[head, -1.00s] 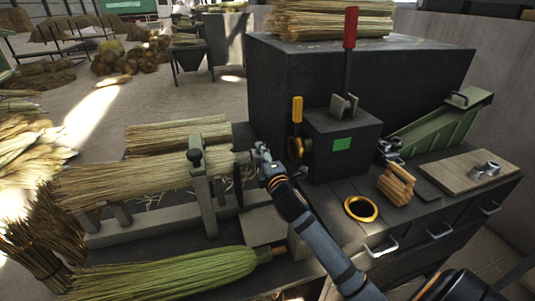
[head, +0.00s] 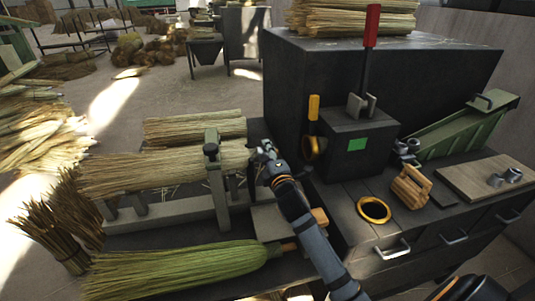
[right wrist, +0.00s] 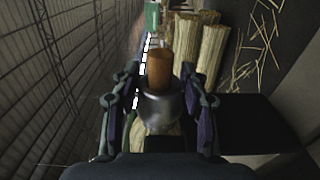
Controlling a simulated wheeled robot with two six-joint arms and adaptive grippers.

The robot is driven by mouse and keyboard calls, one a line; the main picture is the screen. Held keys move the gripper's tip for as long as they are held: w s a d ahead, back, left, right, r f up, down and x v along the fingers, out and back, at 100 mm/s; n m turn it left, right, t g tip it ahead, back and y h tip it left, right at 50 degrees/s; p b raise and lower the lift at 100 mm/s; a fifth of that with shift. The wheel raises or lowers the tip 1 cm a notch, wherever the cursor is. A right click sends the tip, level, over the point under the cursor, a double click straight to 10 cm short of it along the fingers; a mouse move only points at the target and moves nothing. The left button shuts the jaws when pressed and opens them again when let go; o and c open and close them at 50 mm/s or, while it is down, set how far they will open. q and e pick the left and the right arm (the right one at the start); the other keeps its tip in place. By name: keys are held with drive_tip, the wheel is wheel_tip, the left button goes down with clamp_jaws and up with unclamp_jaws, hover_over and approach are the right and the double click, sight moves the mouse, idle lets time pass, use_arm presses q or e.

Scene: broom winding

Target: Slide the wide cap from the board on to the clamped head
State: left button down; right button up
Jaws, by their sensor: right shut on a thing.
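The clamped head, a pale straw bundle (head: 150,172), lies level in the grey clamp (head: 215,180). My right gripper (head: 265,152) is at its right-hand end. In the right wrist view my right gripper (right wrist: 160,104) is shut on a grey metal cap (right wrist: 162,108). A brown wooden cylinder (right wrist: 159,68) rises from the cap's opening, and straw (right wrist: 166,130) shows just below the cap. How far the cap covers the head is hidden by my fingers. My left gripper is not in view.
A green-yellow broom (head: 185,270) lies in front of the clamp, and another straw bundle (head: 195,128) behind it. A dark box with a red lever (head: 371,25) stands right of my gripper. A yellow ring (head: 374,210) and a wooden piece (head: 410,187) lie on the bench.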

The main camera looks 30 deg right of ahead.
drive_tip(key=o, duration=0.9)
drive_tip(key=s+a, duration=0.2)
drive_tip(key=s, duration=0.9)
drive_tip(key=shift+s, duration=0.4)
drive_tip(key=shift+a, duration=0.15)
